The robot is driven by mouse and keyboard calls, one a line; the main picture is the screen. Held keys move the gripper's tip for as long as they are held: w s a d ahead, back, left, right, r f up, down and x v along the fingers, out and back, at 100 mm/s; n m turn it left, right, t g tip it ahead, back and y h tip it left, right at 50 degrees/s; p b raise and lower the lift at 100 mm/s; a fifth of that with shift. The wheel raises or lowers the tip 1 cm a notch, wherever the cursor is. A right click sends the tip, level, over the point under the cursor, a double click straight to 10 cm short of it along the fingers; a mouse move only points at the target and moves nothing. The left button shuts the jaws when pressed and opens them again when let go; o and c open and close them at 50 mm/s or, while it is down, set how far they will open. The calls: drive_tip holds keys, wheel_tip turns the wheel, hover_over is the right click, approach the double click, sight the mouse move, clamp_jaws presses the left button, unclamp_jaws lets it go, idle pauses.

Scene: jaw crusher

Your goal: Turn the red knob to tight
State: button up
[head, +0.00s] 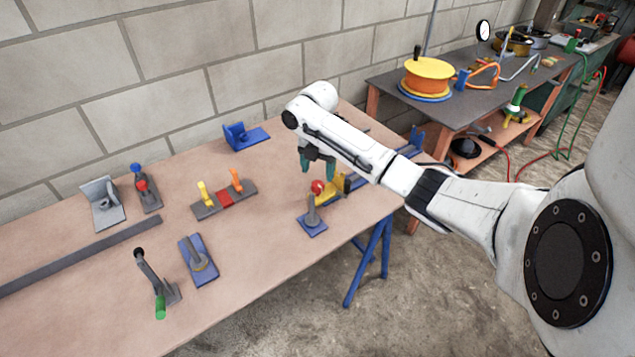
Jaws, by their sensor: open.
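A red knob (318,187) shows beside a grey post (313,213) on a blue base (312,228), near the right side of the table. A yellow part (335,190) is right next to it. My gripper (317,169) points down with its teal fingers apart and empty. In the picture it is just above the red knob; whether it touches cannot be told. A second, smaller red part (141,185) sits with a blue ball (136,168) on a grey fixture at the left. No tight mark is readable.
The block wall stands close behind. A second bench (395,82) with a cable reel is at the right.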

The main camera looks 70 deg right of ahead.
sight(317, 185)
wheel_tip(317, 185, down, 6)
drive_tip(key=shift+r, duration=0.1)
idle(0.4)
drive_tip(key=shift+a, duration=0.1)
drive_tip(key=c, duration=1.1)
